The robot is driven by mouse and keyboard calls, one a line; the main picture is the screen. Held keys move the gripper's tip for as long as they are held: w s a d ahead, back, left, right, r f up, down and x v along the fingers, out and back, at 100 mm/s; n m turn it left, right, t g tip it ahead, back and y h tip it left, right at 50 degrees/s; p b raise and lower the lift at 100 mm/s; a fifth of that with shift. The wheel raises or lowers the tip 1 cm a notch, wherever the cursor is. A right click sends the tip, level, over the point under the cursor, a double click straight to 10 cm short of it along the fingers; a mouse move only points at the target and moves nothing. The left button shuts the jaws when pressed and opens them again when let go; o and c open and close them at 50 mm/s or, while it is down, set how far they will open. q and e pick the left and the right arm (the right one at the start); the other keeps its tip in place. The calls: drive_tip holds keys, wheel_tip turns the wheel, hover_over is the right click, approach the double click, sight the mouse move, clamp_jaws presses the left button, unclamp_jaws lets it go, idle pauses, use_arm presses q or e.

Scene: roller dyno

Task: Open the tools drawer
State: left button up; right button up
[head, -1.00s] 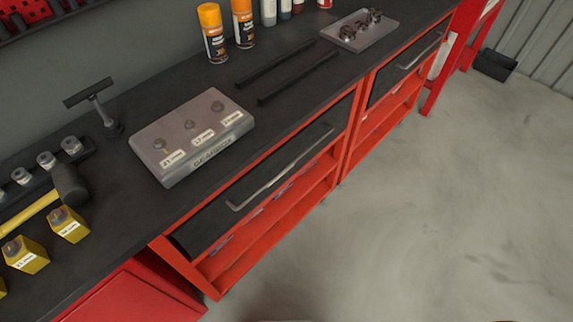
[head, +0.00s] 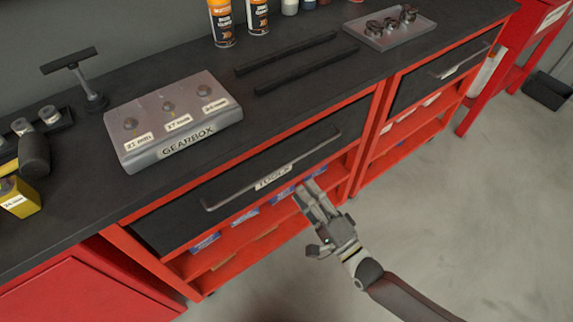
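The tools drawer (head: 240,190) is a black front in the red bench, with a "TOOLS" label and a long grey bar handle (head: 230,196) along it. It looks shut. My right gripper (head: 309,189) is just below the right part of the handle, in front of the open shelf. I cannot tell whether its fingers are apart, and I see nothing held in it. It does not appear to grip the handle. My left gripper is out of view.
On the black worktop stand a grey gearbox block (head: 172,120), two dark rails (head: 290,62), a metal tray (head: 390,27) and spray cans (head: 221,22). A second drawer (head: 440,75) is at right. Open shelves with blue items lie below.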

sight(285, 165)
drive_tip(key=x, duration=0.9)
drive_tip(key=shift+w+a+p, duration=0.15)
drive_tip(key=shift+w+p, duration=0.05)
drive_tip(key=shift+p, duration=0.2)
clamp_jaws()
